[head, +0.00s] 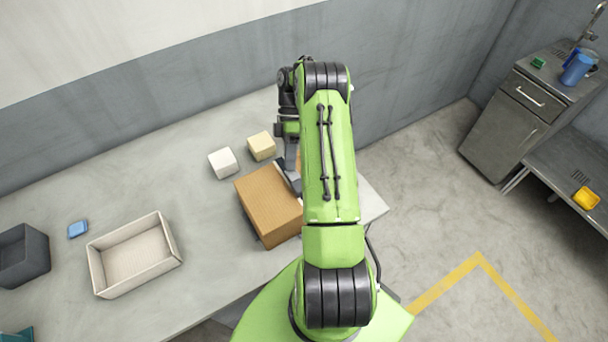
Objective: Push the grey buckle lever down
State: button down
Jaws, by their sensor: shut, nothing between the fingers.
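A brown box (267,207) stands on the grey table, close to the left side of my green arm. A grey piece (287,177) shows at the box's upper right edge; it may be the buckle lever, but it is small and partly hidden by my arm, so I cannot tell its position. My gripper (291,166) points down at this edge of the box, shut and empty. Its fingertips are mostly hidden, and I cannot tell whether they touch the grey piece.
A white block (223,162) and a cream block (261,146) stand behind the box. An open beige tray (170,236), a blue block (77,229) and a dark grey container (40,252) are at left. The table (205,220) is bare between tray and box.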

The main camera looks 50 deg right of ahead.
jog(key=shift+w+f, duration=0.15)
jog(key=shift+f, duration=0.15)
dwell(0.5)
jog(key=shift+f, duration=0.1)
